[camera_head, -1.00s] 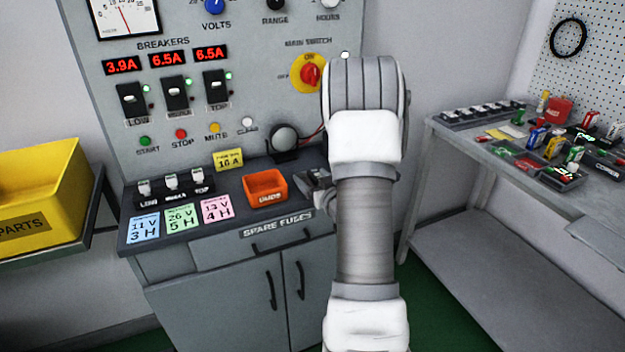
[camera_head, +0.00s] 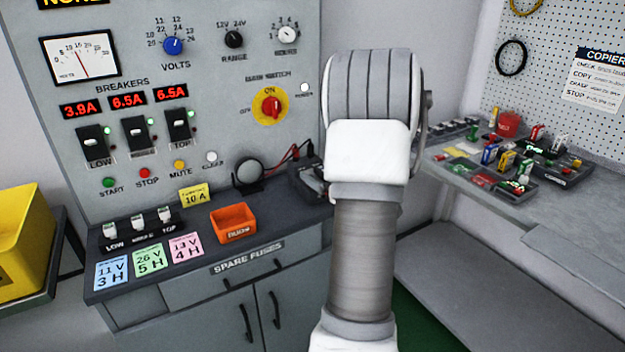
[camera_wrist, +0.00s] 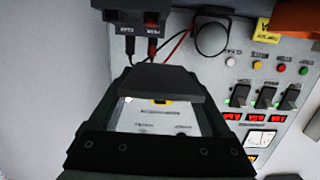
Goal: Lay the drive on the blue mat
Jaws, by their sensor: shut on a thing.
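My gripper (camera_wrist: 165,98) is shut on a dark, flat, block-like thing, taken to be the drive (camera_wrist: 165,81), which spans the space between the two black fingers in the wrist view. It is held in the air in front of the grey panel. Its far side and any label on it do not show. In the head view my own arm hides the gripper and the drive. I see no blue mat in either view.
A grey breaker panel (camera_head: 215,90) stands over a bench with an orange bin (camera_head: 233,222) and a dark box with leads (camera_head: 308,178). A yellow bin (camera_head: 25,240) is at left. The right-hand bench (camera_head: 560,200) holds several small coloured items in trays, with bare room in front.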

